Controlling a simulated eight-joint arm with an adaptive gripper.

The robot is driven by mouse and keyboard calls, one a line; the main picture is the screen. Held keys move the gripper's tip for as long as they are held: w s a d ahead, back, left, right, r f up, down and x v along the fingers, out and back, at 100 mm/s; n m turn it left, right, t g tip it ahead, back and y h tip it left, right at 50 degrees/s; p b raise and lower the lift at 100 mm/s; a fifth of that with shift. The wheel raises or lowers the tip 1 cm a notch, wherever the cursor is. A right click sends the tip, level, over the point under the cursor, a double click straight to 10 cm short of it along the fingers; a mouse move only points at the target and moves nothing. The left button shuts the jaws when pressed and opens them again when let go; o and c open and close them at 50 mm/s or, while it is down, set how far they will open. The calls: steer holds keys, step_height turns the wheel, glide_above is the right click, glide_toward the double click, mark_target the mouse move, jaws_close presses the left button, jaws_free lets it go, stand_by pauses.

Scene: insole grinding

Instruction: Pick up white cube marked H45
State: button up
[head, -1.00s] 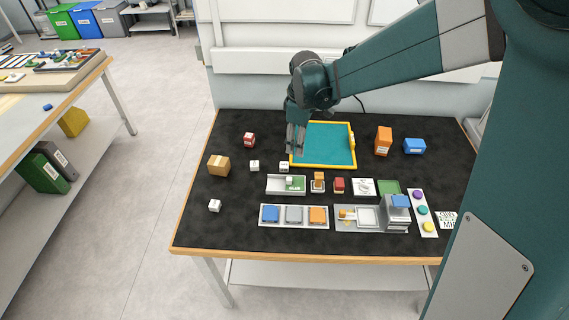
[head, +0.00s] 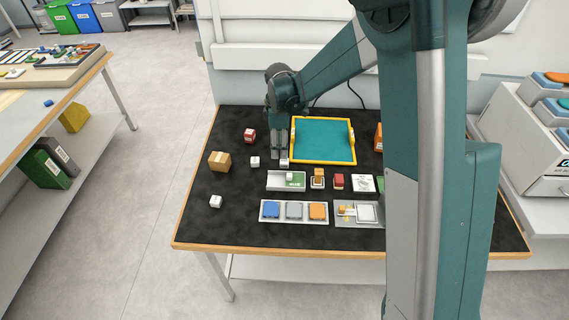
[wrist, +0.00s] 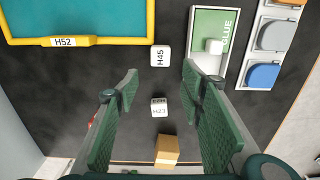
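The white cube marked H45 (wrist: 160,57) lies on the black table top, between the yellow-rimmed tray and the green card. In the head view this cube (head: 284,163) is at the gripper's fingertips, partly covered by them. My gripper (wrist: 160,75) is open, with its two green fingers wide apart and pointing down; it also shows in the head view (head: 279,155). H45 appears just beyond the fingertips, roughly centred between them, and is not held. A second white cube, marked H23 (wrist: 159,108), shows between the fingers, nearer the cardboard box.
The teal tray (head: 353,150) with yellow rim stands beside H45. The holder with the green card (head: 271,181) lies in front. A cardboard box (head: 220,161), a red cube (head: 249,136) and another white cube (head: 215,201) are at the left. My arm hides the table's right part.

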mark_target(284, 163)
steer(key=shift+f, duration=1.3)
steer(key=shift+f, duration=0.1)
steer(key=shift+f, duration=2.5)
steer(key=c, duration=0.8)
